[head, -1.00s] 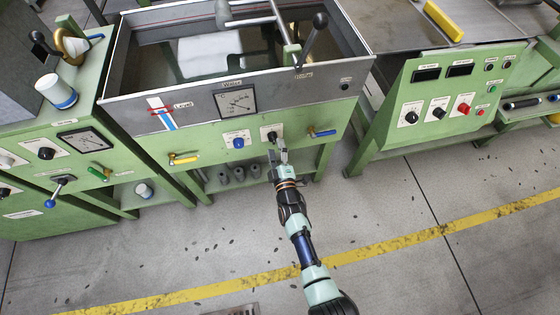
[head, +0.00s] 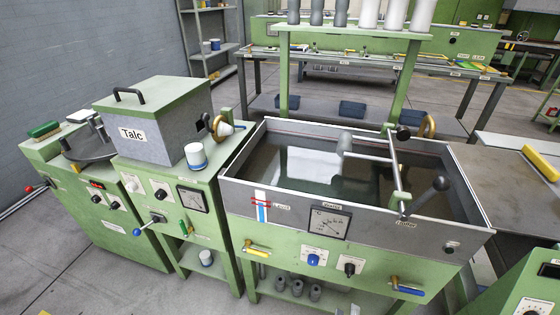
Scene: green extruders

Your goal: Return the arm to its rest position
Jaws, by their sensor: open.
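The rest of my gripper and my arm are below the picture.
A Talc box (head: 145,135) and a white-and-blue cup (head: 196,157) stand on the green machine at left. Yellow (head: 257,249) and blue (head: 407,287) valve handles stick out from the tank front. Grey floor shows at lower left.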

